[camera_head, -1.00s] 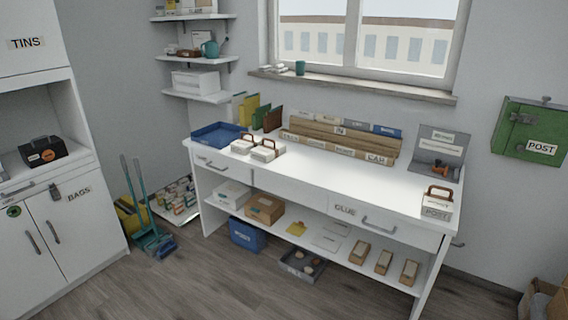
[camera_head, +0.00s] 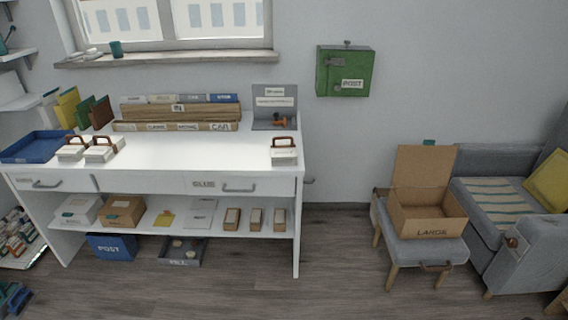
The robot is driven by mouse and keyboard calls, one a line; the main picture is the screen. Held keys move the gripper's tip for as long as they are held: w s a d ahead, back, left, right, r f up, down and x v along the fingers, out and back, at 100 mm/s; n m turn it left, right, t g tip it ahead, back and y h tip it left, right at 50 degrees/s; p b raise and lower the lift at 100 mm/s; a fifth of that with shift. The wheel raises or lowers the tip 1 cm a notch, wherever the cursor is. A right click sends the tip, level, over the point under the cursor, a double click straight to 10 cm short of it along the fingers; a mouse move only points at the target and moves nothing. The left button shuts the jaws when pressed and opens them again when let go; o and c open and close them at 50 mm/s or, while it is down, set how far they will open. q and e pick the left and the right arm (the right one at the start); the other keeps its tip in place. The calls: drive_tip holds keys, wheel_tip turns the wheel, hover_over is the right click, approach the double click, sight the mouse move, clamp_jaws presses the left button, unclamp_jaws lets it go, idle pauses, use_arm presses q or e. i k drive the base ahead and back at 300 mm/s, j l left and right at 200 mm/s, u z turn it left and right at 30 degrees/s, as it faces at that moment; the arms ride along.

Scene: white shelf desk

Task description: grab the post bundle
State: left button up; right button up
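The post bundle (camera_head: 284,155) is a small white block with a brown handle on top. It stands upright on the right end of the white desk (camera_head: 200,150), near the front edge. The label on its front is too small to read now, but it read POST in the earlier view. Two similar bundles with brown handles, one on the left (camera_head: 71,152) and one on the right (camera_head: 99,154), stand at the desk's left end. Neither of my grippers is in view.
A blue tray (camera_head: 36,147) and a file rack (camera_head: 180,112) stand on the desk. A green POST box (camera_head: 345,72) hangs on the wall. An open LARGE carton (camera_head: 428,212) sits on a grey stool (camera_head: 440,249) beside a sofa (camera_head: 520,255). The floor before the desk is clear.

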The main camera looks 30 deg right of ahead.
sight(283, 151)
drive_tip(key=i+l, duration=0.1)
drive_tip(key=l, duration=0.3)
drive_tip(key=i+l, duration=0.1)
drive_tip(key=l, duration=0.35)
drive_tip(key=i+l, duration=0.1)
drive_tip(key=l, duration=0.3)
drive_tip(key=i+l+z, duration=0.1)
drive_tip(key=l, duration=0.35)
drive_tip(key=i+l, duration=0.1)
drive_tip(key=l, duration=0.3)
drive_tip(key=i+l, duration=0.15)
drive_tip(key=l, duration=0.3)
